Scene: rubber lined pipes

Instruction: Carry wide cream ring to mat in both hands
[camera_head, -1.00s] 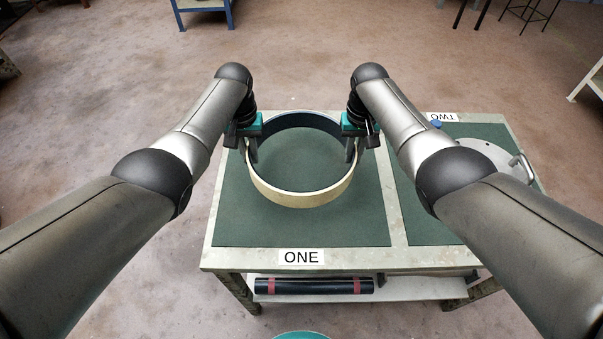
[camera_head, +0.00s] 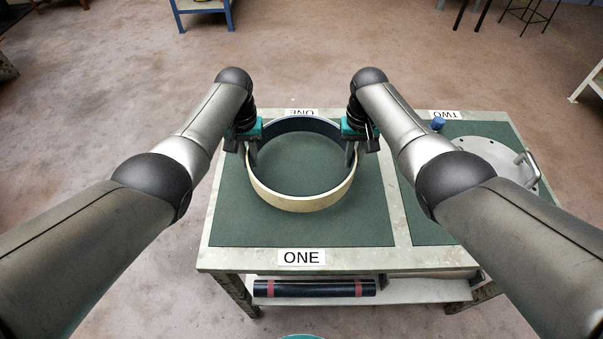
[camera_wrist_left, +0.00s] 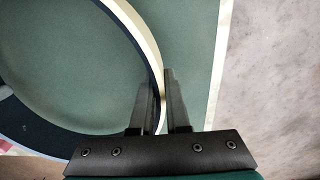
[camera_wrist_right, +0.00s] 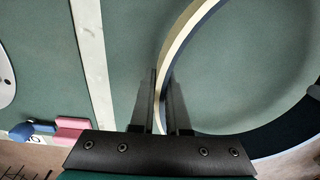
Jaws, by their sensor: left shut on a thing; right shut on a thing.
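The wide cream ring (camera_head: 302,201) has a dark lining and is over the green mat marked ONE (camera_head: 240,225) on the table. My left gripper (camera_head: 252,152) is shut on the ring's left wall, and my right gripper (camera_head: 351,152) is shut on its right wall. The ring looks roughly level; whether it touches the mat or hangs just above it I cannot tell. In the left wrist view the fingers (camera_wrist_left: 162,105) straddle the ring wall (camera_wrist_left: 148,45). In the right wrist view the fingers (camera_wrist_right: 167,105) do the same on the ring wall (camera_wrist_right: 178,40).
A second green mat, marked TWO, lies to the right with a grey round plate with a handle (camera_head: 488,160) and a blue knob (camera_head: 438,124). A black roll with red bands (camera_head: 315,288) lies on the shelf below. The mat's front part is clear.

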